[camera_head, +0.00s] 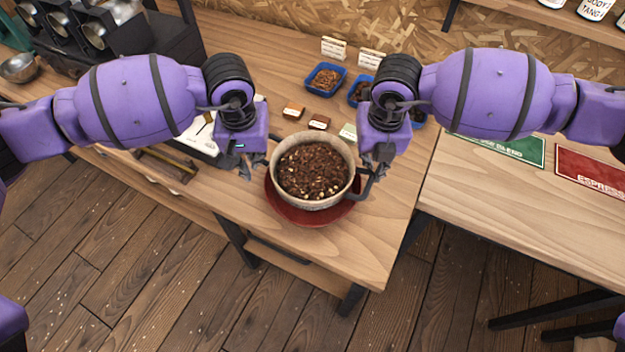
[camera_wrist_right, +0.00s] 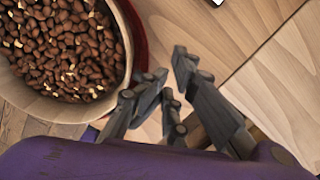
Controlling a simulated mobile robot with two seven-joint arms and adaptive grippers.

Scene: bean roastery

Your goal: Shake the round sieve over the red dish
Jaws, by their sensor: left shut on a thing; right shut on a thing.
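The round sieve (camera_head: 316,204) has a pale rim and is full of brown beans with some pale bits. My left gripper (camera_head: 248,168) is shut on the sieve's left side. My right gripper (camera_head: 367,185) is shut on the sieve's right side. In the right wrist view, the sieve (camera_wrist_right: 126,62) is at the left beside the dark fingers of my right gripper (camera_wrist_right: 165,88), with the red dish (camera_wrist_right: 137,35) behind its rim.
Blue trays of beans (camera_head: 343,82) and small blocks (camera_head: 319,122) stand behind the sieve. A black machine (camera_head: 165,40) and a metal bowl (camera_head: 18,68) are at the far left. A second table (camera_head: 500,200) with green and red mats (camera_head: 600,170) is right. Bare wood lies in front of the dish.

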